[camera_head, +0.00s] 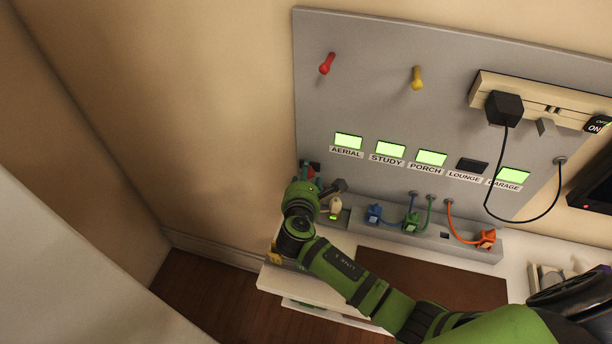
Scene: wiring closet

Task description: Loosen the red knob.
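A red knob-like piece (326,64) with a rounded end sticks out of the upper left of the grey panel (375,105). Nothing touches it. A second, small red patch (311,172) shows at the panel's lower left, partly hidden beside my green wrist. I cannot tell which of the two is the red knob. My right arm reaches in from the lower right, and its gripper (325,186) is at the panel's lower left edge, close to the small red patch. The fingers are small and partly hidden, so their opening is unclear. My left gripper is not in view.
A yellow knob-like piece (417,78) is on the panel. Below the labelled lights, a grey strip (460,246) holds blue (374,214), green (411,222) and orange (487,238) plugs. A black plug (504,108) with a looping cable sits upper right. Floor is clear at lower left.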

